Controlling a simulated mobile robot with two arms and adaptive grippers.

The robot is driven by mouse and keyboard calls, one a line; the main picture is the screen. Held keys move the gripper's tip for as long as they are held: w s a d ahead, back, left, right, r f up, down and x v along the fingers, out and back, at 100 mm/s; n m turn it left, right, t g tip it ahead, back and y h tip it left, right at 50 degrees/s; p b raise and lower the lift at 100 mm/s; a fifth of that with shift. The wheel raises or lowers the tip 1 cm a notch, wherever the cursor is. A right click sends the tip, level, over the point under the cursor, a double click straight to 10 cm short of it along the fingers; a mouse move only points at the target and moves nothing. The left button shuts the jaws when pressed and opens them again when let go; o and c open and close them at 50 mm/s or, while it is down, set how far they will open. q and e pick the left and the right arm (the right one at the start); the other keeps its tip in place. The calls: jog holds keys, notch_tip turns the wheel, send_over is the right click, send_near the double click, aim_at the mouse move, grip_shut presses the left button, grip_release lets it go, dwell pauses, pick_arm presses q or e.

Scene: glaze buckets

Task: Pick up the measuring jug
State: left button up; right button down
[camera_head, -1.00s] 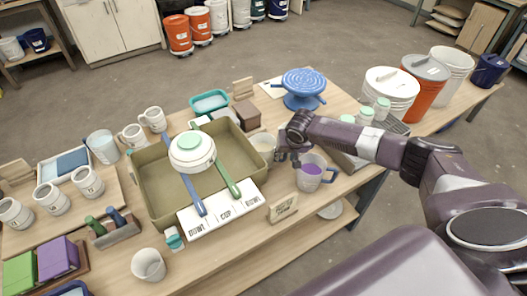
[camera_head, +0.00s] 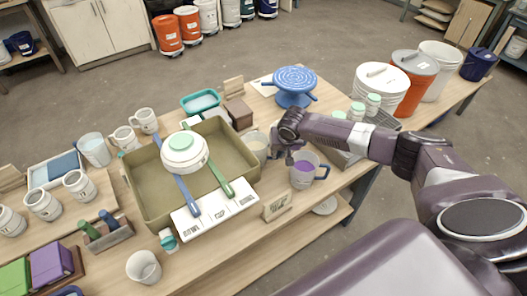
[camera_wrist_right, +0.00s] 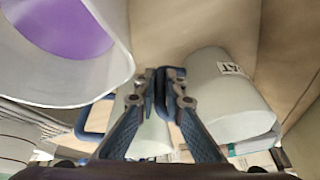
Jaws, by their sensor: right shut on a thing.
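A whitish jug with beige contents (camera_head: 256,144) stands on the table just right of the olive tray. My right gripper (camera_head: 287,150) is beside it in the head view and hides its right side. In the wrist view my right gripper (camera_wrist_right: 161,95) is shut on a blue handle, which seems to belong to the pale jug (camera_wrist_right: 228,92) at its right. How that handle joins the jug is partly hidden by the fingers. Another clear jug with purple contents (camera_head: 303,172) and a blue handle stands close on the gripper's near side; it fills the upper left of the wrist view (camera_wrist_right: 70,40). My left gripper is out of view.
A small sign (camera_head: 277,206) stands in front of the purple jug. A blue turntable (camera_head: 295,82) is behind. Jars (camera_head: 357,111) and buckets (camera_head: 382,84) stand at right.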

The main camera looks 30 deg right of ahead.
jog(key=shift+w+r, duration=0.1)
jog(key=shift+r, duration=0.15)
notch_tip(320, 180, up, 19)
jog(key=b, duration=0.3)
jog(key=shift+r, duration=0.2)
dwell(0.7)
jog(key=shift+r, duration=0.1)
dwell(1.3)
jog(key=shift+r, duration=0.1)
